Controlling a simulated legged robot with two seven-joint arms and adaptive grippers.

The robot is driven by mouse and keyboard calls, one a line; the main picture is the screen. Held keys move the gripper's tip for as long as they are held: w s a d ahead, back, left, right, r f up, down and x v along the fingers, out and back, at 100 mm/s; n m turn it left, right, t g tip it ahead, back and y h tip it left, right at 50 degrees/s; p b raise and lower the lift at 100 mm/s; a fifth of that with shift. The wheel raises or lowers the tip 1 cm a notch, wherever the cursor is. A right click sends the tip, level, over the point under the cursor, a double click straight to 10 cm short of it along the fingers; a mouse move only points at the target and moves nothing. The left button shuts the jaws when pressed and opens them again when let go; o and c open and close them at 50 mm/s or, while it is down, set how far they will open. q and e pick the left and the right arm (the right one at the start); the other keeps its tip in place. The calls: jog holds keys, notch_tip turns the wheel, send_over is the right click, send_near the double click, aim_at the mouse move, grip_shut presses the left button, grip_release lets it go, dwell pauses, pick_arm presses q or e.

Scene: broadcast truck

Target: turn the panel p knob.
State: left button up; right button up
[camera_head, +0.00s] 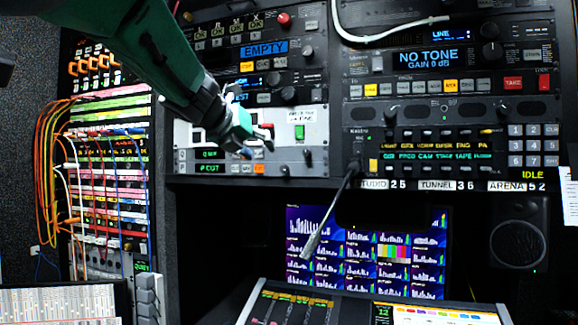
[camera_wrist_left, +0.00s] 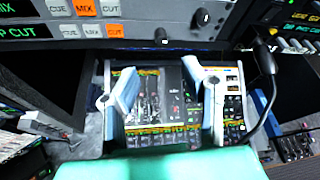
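A light rack panel has a dark display reading "P CUT" (camera_head: 209,168) and a row of small buttons. A small dark knob (camera_head: 285,171) sits at the right end of this row; it also shows in the left wrist view (camera_wrist_left: 160,37), right of the CUT button. My left gripper (camera_head: 262,139) is in front of the panel, above and left of this knob. In the left wrist view the gripper's two fingers (camera_wrist_left: 157,95) are spread with nothing between them, and the knob is beyond them, apart. My right gripper is in neither view.
Another knob (camera_wrist_left: 202,17) sits above the P row. A gooseneck microphone (camera_head: 330,215) slants down right of the panel. Colored patch cables (camera_head: 50,150) hang at the left. A monitor (camera_head: 365,250) and a lower console (camera_head: 290,308) are below.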

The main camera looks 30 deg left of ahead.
aim_at(282, 167)
pick_arm(q)
jog(key=p+x, duration=0.2)
jog(key=x, duration=1)
jog(key=shift+a, duration=0.15)
jog(key=shift+d, duration=0.25)
grip_shut()
